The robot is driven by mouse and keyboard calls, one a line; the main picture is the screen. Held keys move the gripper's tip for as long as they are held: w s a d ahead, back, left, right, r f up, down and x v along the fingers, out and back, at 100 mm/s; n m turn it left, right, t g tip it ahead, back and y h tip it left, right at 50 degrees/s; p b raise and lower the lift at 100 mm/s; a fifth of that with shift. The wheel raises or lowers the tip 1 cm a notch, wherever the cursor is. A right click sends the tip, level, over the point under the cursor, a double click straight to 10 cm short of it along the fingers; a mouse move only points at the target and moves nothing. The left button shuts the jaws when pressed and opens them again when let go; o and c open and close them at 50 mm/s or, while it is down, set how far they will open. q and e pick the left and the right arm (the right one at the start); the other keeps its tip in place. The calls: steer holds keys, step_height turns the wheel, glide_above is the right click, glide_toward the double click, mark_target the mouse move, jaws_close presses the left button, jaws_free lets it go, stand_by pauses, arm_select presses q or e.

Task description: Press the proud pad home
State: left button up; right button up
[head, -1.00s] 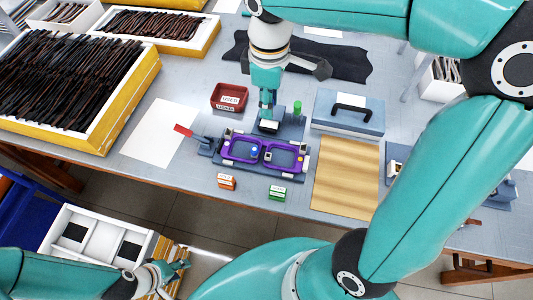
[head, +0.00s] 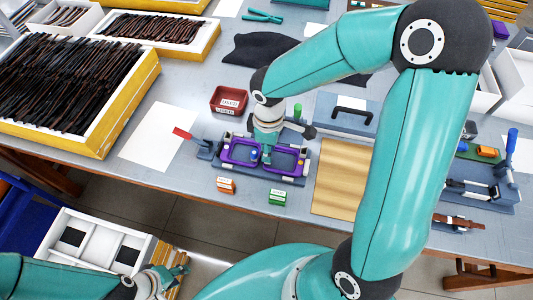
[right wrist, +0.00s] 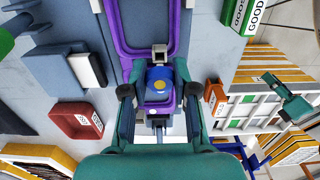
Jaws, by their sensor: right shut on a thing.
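The purple eyeglass frame (head: 288,172) lies in a dark holder (head: 218,166) on the table. It also shows in the right wrist view (right wrist: 168,28). My right gripper (head: 267,158) points down at the middle of the frame. In the right wrist view its fingers close around a small blue piece (right wrist: 161,75) with a yellow spot, over the purple frame. The fingertips hide much of the bridge and pads, so I cannot tell how each pad sits. My left gripper (head: 182,270) is low at the left, away from the frame; its jaw opening is unclear.
A red tray (head: 229,100) is behind the holder. An orange box (head: 226,185) and a green box (head: 278,197) stand in front. A wooden board (head: 340,180) and a blue case (head: 345,112) lie to the right. White paper (head: 155,135) lies left.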

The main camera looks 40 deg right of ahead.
step_height(320, 180, down, 3)
steer(key=shift+r, duration=0.2)
steer(key=shift+f+b, duration=0.2)
steer(key=shift+b, duration=0.1)
steer(key=o, duration=0.8)
steer(key=shift+r, duration=0.35)
step_height(320, 180, up, 16)
steer(key=shift+a+r+p, duration=0.1)
steer(key=shift+r+p, duration=0.1)
steer(key=shift+p, duration=0.35)
